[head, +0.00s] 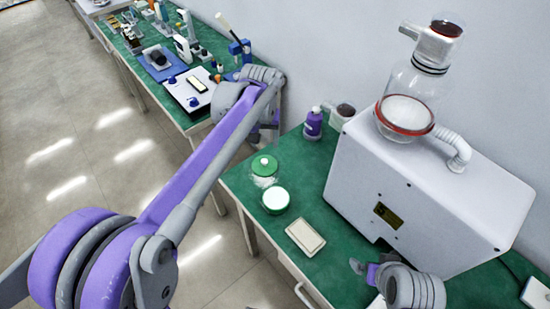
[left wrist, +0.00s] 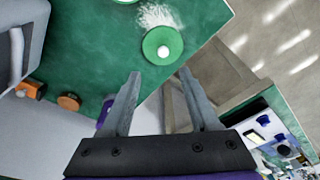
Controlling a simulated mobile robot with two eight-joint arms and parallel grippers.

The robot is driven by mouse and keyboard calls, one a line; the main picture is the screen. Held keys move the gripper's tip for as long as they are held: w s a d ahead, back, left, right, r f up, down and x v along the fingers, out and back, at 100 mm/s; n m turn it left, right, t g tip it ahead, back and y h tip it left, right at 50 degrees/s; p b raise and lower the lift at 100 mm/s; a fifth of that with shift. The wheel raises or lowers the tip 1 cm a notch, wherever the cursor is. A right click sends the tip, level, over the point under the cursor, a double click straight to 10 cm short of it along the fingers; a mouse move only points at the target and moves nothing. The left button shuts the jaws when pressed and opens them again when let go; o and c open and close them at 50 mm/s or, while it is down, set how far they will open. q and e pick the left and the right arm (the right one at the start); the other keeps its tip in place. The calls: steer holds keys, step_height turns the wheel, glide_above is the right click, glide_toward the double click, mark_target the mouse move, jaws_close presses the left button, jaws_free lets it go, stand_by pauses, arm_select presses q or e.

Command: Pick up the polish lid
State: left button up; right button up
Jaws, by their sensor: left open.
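The polish lid, a green disc with a white knob (head: 264,165), lies on the green bench top beside a patch of white powder or bristles (head: 263,181). It also shows in the left wrist view (left wrist: 163,47), just beyond the fingertips. A round green-rimmed tin with a white top (head: 275,200) sits nearer the front; its edge shows at the top of the wrist view. My left gripper (left wrist: 160,73) is open and empty, pointing toward the lid with a gap between. My right gripper (head: 363,268) is low at the bench's front right; its fingers are too small to judge.
A big white machine with a glass vessel (head: 425,190) fills the bench's right side. A purple bottle (head: 313,123) and a dark-topped jar (head: 342,115) stand at the back. A cream rectangular pad (head: 305,237) lies near the front edge. A second cluttered bench (head: 185,85) is beyond a gap.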

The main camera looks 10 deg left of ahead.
arm_select(q)
glide_above(264, 161)
steer(key=f, duration=0.5)
steer(key=shift+s+d, duration=0.3)
steer(key=shift+s, duration=0.1)
steer(key=f, duration=0.5)
steer(key=shift+w+a+f+b, duration=0.25)
steer(key=shift+w+f+b, duration=0.05)
steer(key=shift+w+f, duration=0.1)
steer(key=shift+r, duration=0.1)
jaws_close()
